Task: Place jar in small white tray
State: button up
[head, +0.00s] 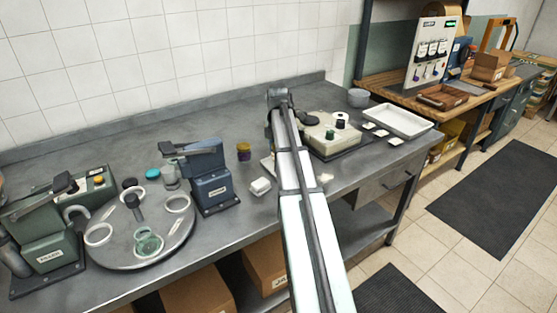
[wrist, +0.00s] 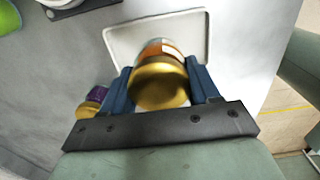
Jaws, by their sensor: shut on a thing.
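The jar (wrist: 160,78) has a gold lid and an orange label, and it is held between the two blue fingers of my gripper (wrist: 158,70) in the wrist view. Its lid faces the camera. The small white tray (wrist: 140,32) lies beyond and beneath the jar, shallow with a pale rim. The jar overlaps the tray's middle in this view, and I cannot tell whether it touches the tray. No other thing shows in the tray's visible part. In the head view my arm hides the gripper, the held jar and most of the tray.
A second gold-lidded jar with purple contents (wrist: 95,100) stands left of the gripper; it also shows in the head view (head: 244,152). A blue device (head: 210,185) stands left of it. A larger white tray (head: 400,121) lies at the table's right end.

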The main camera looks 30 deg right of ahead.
jog(key=shift+f, duration=2.1)
jog(key=shift+f, duration=0.15)
jog(key=o, duration=1.2)
notch_tip(320, 180, up, 12)
jog(key=shift+a+r, duration=0.1)
jog(key=shift+r, duration=0.05)
